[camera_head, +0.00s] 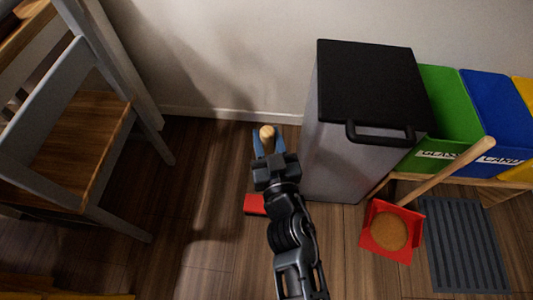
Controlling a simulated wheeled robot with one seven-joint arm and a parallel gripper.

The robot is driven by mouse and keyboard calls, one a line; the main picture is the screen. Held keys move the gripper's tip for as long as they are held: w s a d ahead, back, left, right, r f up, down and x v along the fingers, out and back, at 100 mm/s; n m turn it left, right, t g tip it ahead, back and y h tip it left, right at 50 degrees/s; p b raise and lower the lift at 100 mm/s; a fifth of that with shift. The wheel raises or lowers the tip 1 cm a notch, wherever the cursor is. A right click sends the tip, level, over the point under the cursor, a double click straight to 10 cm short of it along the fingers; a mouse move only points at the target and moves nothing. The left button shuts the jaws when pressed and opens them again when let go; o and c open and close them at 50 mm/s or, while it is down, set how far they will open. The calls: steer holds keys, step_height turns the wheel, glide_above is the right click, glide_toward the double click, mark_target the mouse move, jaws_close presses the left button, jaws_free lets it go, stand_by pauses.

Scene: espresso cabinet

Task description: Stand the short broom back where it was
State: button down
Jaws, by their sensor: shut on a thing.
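The short broom's wooden handle (267,133) shows its rounded top between the blue fingertips of my gripper (264,143). My gripper is shut on the handle. A red piece (254,204), apparently the broom's head, shows at floor level just left of my arm; the rest is hidden behind my wrist. The broom looks roughly upright. I cannot tell whether its head touches the floor.
A grey bin with a black lid (368,90) stands to the right, with green (445,110) and blue (497,105) bins beyond. A red dustpan (372,238) with a wooden handle lies near a ribbed grey mat (462,245). A wooden chair (80,140) is left. Floor between is clear.

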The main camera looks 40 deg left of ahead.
steer(key=shift+a+f+b, duration=0.15)
steer(key=shift+f+b, duration=1.85)
steer(key=shift+f, duration=0.2)
steer(key=c, duration=0.8)
jaws_free()
steer(key=shift+o, duration=0.2)
steer(key=shift+r, duration=0.1)
